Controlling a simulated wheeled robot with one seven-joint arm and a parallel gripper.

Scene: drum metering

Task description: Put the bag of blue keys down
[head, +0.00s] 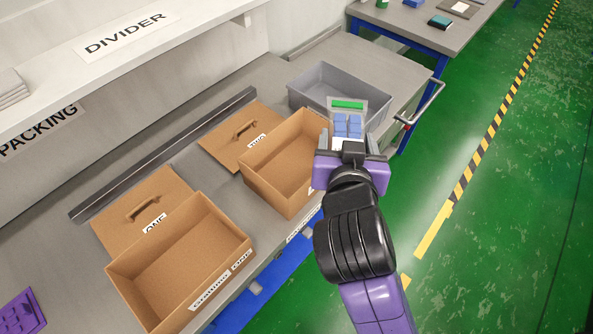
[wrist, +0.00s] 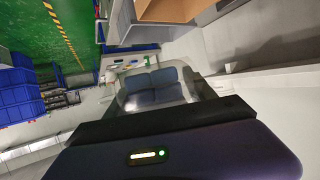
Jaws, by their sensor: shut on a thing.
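The bag of blue keys (head: 347,124) is a clear bag with a green top strip and several blue keys inside. My gripper (head: 346,145) is shut on its lower end and holds it up in the head view. The bag appears in front of the grey tray's near right side, and I cannot tell its height above the bench. In the wrist view the bag (wrist: 155,88) lies just beyond the dark gripper edge, its blue keys looking dim. The fingertips are mostly hidden.
An open grey tray (head: 305,88) stands at the bench's far end. Open cardboard boxes labelled TWO (head: 262,165) and ONE (head: 131,268) stand along the bench, with lids behind them. A metal rail handle (head: 428,103) juts out at right. A purple tray (head: 20,312) lies lower left.

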